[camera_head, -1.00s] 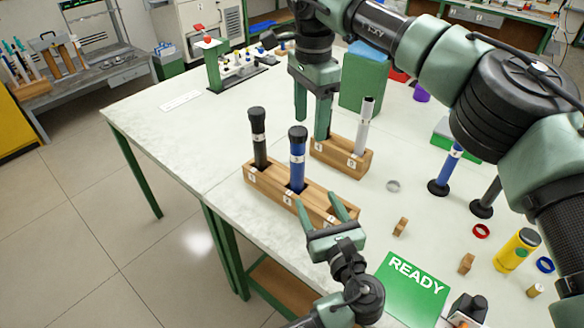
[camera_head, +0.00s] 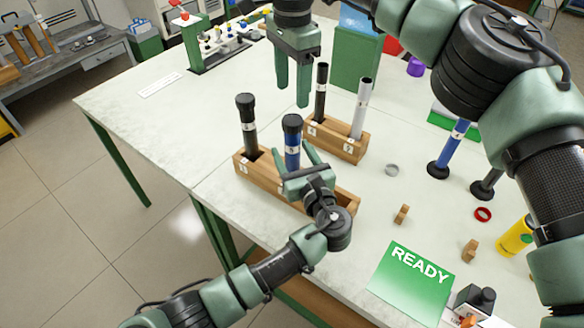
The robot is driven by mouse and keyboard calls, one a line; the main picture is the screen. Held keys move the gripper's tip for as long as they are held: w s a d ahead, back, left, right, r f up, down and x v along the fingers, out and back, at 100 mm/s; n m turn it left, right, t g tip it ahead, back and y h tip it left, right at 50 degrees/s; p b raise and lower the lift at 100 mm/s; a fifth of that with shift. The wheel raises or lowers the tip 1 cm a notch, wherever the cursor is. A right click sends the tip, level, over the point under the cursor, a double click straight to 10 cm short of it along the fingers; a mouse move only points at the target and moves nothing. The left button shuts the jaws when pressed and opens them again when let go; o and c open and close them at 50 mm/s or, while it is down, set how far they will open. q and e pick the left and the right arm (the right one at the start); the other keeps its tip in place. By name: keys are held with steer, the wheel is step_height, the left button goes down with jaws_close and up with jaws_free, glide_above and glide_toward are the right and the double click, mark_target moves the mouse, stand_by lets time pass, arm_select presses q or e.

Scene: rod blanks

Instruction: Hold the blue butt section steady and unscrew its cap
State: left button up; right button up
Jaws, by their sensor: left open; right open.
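The blue butt section (camera_head: 292,154) stands upright in the front wooden rack (camera_head: 243,170), with its black cap (camera_head: 291,122) on top. My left gripper (camera_head: 297,154) is open, its fingers at either side of the blue body in the picture, below the cap. Its palm hides the section's lower part. I cannot tell whether the fingers touch it. My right gripper (camera_head: 293,97) is open and empty, pointing down. Its fingertips appear just above the cap in the picture; their true distance is unclear.
A black-capped dark section (camera_head: 249,130) stands left in the front rack. Behind, a second rack (camera_head: 340,144) holds a black tube (camera_head: 320,92) and a silver tube (camera_head: 362,108). A green READY mat (camera_head: 411,282) and small wooden pieces lie to the right.

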arm_select(q)
steer(key=shift+w, duration=0.2)
steer(key=shift+s+r, duration=0.15)
steer(key=shift+s, duration=0.05)
jaws_close()
stand_by(1.2)
